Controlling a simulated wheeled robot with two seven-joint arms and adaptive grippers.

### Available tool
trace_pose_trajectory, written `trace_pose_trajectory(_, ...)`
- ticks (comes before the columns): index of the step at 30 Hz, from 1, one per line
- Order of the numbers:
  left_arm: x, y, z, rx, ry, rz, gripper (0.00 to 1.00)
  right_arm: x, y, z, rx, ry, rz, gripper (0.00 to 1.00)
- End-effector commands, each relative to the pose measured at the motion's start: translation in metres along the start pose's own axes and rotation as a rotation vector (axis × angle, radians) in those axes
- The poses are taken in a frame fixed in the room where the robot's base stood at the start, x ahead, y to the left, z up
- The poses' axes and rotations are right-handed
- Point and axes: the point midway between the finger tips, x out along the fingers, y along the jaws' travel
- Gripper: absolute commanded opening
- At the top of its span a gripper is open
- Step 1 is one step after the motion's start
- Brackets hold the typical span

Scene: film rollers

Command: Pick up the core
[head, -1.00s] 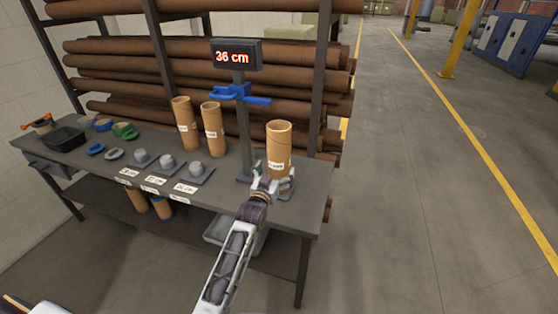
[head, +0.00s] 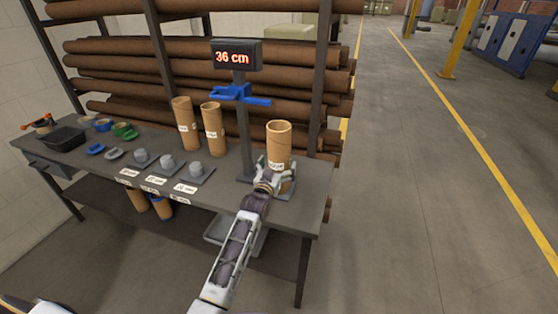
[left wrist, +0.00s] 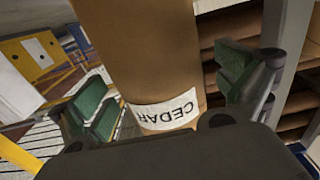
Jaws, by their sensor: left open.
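A brown cardboard core (head: 279,142) stands upright at the right end of the bench, beside the measuring post that reads 36 cm. My left gripper (head: 275,178) is at the core's lower part, on its near side. In the left wrist view the core (left wrist: 145,50) stands between the open fingers (left wrist: 168,95), and its white label reads CEDAR. The green finger pads are on either side of it. Two other cores stand farther left on the bench, a left one (head: 184,124) and a right one (head: 213,128). My right gripper is not in view.
The post (head: 243,130) carries a blue arm (head: 240,95) just left of the core. Several grey plugs (head: 167,161), label cards, coloured rings and a black tray (head: 64,138) lie leftward on the bench (head: 228,205). Long brown rolls fill the rack behind.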

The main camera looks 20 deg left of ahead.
Motion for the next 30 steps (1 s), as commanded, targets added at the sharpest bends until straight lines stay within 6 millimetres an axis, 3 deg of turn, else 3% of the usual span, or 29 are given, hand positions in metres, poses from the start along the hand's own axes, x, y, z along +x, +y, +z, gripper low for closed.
trace_pose_trajectory(7,0.013,0.0,0.001,-0.001,-0.001,0.0,1.0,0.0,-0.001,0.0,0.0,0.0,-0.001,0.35)
trace_pose_trajectory(22,0.014,0.0,0.0,-0.001,-0.001,0.0,1.0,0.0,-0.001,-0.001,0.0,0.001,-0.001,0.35)
trace_pose_trajectory(30,0.014,0.0,0.0,-0.001,-0.001,0.0,0.68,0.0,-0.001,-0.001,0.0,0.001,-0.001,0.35)
